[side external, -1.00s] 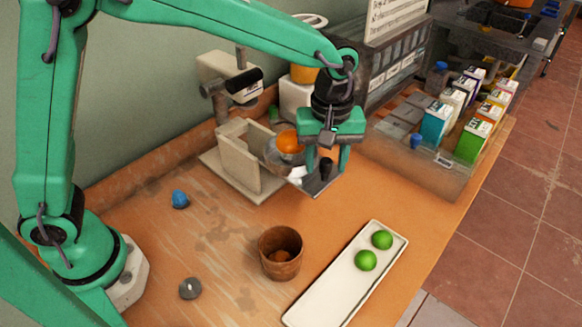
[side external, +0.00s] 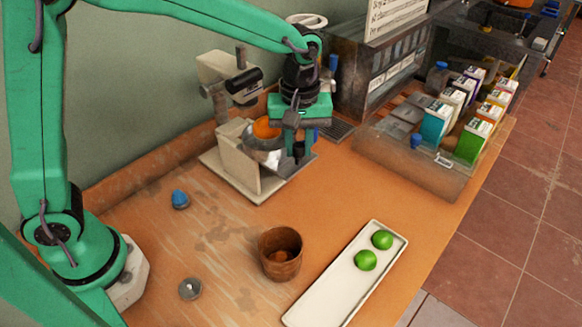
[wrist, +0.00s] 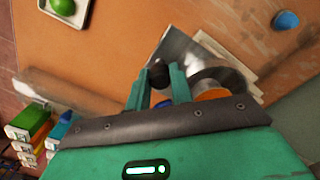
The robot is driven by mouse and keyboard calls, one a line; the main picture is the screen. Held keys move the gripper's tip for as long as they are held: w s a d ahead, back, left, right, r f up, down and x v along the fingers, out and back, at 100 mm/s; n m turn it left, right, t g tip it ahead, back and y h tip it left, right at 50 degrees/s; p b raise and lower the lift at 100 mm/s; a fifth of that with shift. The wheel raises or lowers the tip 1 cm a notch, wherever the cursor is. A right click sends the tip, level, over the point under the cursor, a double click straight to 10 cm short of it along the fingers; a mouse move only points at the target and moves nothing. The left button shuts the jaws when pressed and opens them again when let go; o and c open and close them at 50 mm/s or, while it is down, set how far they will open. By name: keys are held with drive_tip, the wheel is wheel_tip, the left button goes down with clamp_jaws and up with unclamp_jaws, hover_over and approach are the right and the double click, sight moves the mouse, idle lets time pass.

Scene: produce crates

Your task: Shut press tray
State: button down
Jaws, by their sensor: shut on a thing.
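The press (side external: 232,72) is a beige stand with a black lever part and pale upright side walls. Its metal press tray (side external: 290,170) holds a shiny bowl (side external: 262,156) with an orange (side external: 266,128) in it. The bowl now sits largely between the side walls. My gripper (side external: 299,150) is at the right end of the tray, pointing down, shut on the black tray knob. In the wrist view the dark knob (wrist: 158,73) shows between the fingers, with the grey tray (wrist: 180,47) beyond and the orange (wrist: 212,94) partly hidden.
A brown cup (side external: 281,268) and a white tray (side external: 330,295) with two limes (side external: 366,260) stand in front. A clear crate of cartons (side external: 440,165) is at the right. A blue object (side external: 180,197) and a grey one (side external: 190,288) lie at the left.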

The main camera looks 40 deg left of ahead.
drive_tip(key=shift+a, duration=1.1)
drive_tip(key=c, duration=1.2)
unclamp_jaws()
drive_tip(key=shift+c, duration=0.2)
drive_tip(key=shift+r, duration=0.15)
wheel_tip(320, 180, up, 8)
drive_tip(key=shift+f, duration=0.2)
